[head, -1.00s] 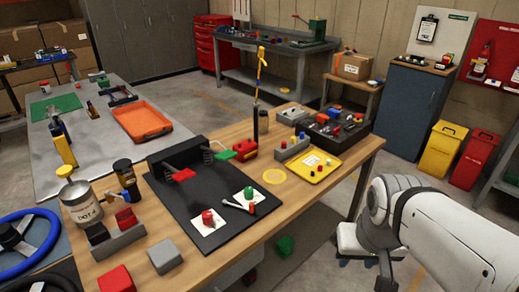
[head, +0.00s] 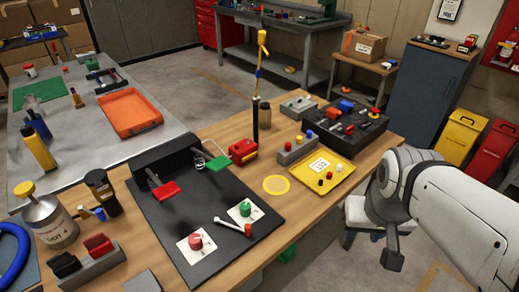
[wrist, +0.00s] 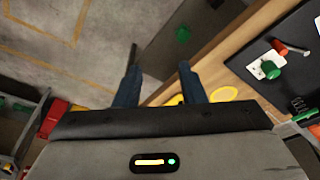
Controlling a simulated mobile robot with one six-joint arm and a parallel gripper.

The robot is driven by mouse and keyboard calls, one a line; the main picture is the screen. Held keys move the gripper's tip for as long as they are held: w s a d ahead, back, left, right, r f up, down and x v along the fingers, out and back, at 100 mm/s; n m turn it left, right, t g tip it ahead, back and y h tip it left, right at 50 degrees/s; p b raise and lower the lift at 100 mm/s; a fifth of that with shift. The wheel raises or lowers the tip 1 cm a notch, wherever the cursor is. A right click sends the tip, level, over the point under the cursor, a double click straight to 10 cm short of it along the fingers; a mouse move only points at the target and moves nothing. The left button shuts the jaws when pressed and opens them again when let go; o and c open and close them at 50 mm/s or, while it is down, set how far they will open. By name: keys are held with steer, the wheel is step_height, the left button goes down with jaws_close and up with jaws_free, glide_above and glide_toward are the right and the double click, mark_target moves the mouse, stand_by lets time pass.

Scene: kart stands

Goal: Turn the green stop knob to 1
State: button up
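The green stop knob (head: 245,208) sits on a small white plate on the black pedal board (head: 170,215); it also shows at the right of the wrist view (wrist: 270,70). The marks on its plate are too small to read. A red knob (head: 195,241) sits on a second white plate to its left. A lever with a white shaft and red end (head: 233,225) lies between and beside them. My gripper (wrist: 158,75) shows two dark blue fingers set wide apart with nothing between them. It is off the table edge, left of the green knob in the wrist view.
A yellow tray (head: 342,174) with small pegs and a black tool tray (head: 372,125) stand at the table's right. A stool (head: 357,212) stands beside the table. Floor there is partly clear.

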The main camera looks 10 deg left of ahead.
steer(key=shift+o, duration=1.4)
steer(key=shift+w+a+r, duration=0.1)
steer(key=shift+w, duration=0.15)
steer(key=shift+o, duration=0.2)
steer(key=w+a+m+g+p, duration=0.1)
steer(key=w+a+p, duration=0.1)
steer(key=w+a, duration=0.6)
steer(key=shift+w+a+r+m+p, duration=0.3)
steer(key=shift+r+p, duration=0.05)
steer(key=shift+p, duration=0.05)
steer(key=m+g+p, duration=0.2)
steer(key=p, duration=0.1)
glide_above(245, 206)
steer(key=f, duration=0.5)
steer(key=shift+d+f, duration=0.25)
steer(key=shift+f, duration=0.1)
steer(key=shift+a+f, duration=0.3)
steer(key=shift+f, duration=0.35)
step_height(245, 206, down, 7)
steer(key=shift+r, duration=0.1)
